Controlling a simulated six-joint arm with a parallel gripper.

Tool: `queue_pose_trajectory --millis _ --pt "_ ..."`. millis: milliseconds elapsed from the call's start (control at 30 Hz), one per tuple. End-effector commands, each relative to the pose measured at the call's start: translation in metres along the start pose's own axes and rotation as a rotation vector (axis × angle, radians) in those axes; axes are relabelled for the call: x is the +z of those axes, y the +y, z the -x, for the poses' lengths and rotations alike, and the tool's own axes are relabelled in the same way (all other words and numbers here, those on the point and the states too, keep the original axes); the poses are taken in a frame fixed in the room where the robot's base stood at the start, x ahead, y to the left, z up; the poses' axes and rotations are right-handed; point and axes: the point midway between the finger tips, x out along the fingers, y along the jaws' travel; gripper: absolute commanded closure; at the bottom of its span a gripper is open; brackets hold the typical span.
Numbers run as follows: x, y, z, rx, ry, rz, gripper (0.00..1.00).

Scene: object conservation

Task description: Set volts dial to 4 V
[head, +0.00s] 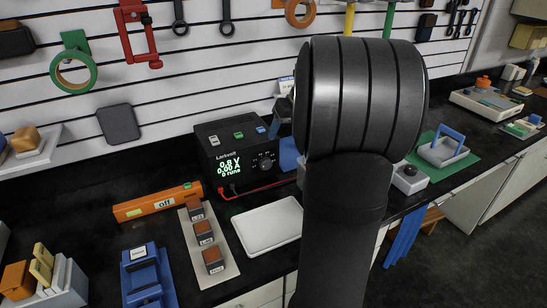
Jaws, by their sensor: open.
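The black power supply (238,150) stands on the dark bench in the head view, left of my arm. Its green display (229,167) appears to read 0.8 V and 0.00 A, with a line about runs below. The round black volts dial (266,163) is on the right of its front face, with small marks around it. The dial's pointer is too small to read. My large dark arm link fills the middle right of the view. My gripper cannot be made out; the arm hides that area.
A red lead (262,187) runs from the supply's front. An orange bar marked "off" (157,203), a strip with several brown blocks (204,232) and a white tray (268,226) lie in front. A blue fixture (148,275) stands front left. Tools hang on the slatted wall.

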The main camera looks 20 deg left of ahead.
Motion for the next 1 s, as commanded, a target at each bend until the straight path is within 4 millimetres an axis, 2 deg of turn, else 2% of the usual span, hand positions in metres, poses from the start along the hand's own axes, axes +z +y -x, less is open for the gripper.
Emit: queue_pose_trajectory --millis 33,100,233,367,1000 --pt "0.000 -0.013 0.003 0.046 0.010 0.031 0.40" --pt "0.000 -0.021 0.005 0.099 0.021 0.057 0.40" --pt "-0.001 -0.027 0.006 0.148 0.036 0.081 0.40" --pt "-0.001 -0.025 -0.006 0.151 0.035 0.082 0.40" --pt "-0.006 -0.006 -0.136 0.148 0.033 0.080 0.40"
